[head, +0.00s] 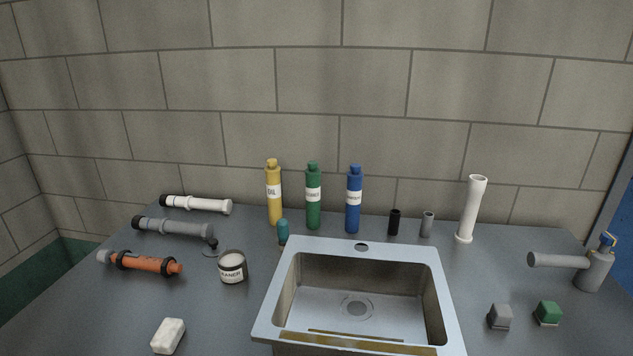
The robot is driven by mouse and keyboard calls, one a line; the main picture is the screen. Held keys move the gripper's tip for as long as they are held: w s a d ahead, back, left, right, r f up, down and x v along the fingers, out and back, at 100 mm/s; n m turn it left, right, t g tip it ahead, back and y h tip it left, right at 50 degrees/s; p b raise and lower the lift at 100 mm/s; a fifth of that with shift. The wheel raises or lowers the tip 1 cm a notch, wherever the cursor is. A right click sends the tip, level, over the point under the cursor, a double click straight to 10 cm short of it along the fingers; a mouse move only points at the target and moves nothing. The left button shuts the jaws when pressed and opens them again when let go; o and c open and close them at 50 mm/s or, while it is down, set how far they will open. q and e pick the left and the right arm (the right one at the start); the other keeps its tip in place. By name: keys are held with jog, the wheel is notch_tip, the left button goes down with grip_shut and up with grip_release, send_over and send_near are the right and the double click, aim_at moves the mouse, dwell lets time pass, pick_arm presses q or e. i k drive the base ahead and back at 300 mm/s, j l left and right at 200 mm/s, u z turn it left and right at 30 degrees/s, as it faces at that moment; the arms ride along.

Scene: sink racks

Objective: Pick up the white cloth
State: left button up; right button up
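A small white block-like item (168,336) with rounded edges lies on the grey counter at the front left, left of the sink; it may be the white cloth, folded. Nothing touches it and its top is uncovered. Neither of my grippers shows in the head view.
The metal sink (432,291) stands at the centre front. An open cleaner tin (232,268), an orange pipe (145,263), a grey pipe (175,228) and a white pipe (200,204) lie behind the white item. Bottles, including a green one (313,197), line the back.

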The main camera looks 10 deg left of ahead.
aim_at(165, 340)
jog(key=u, duration=1.3)
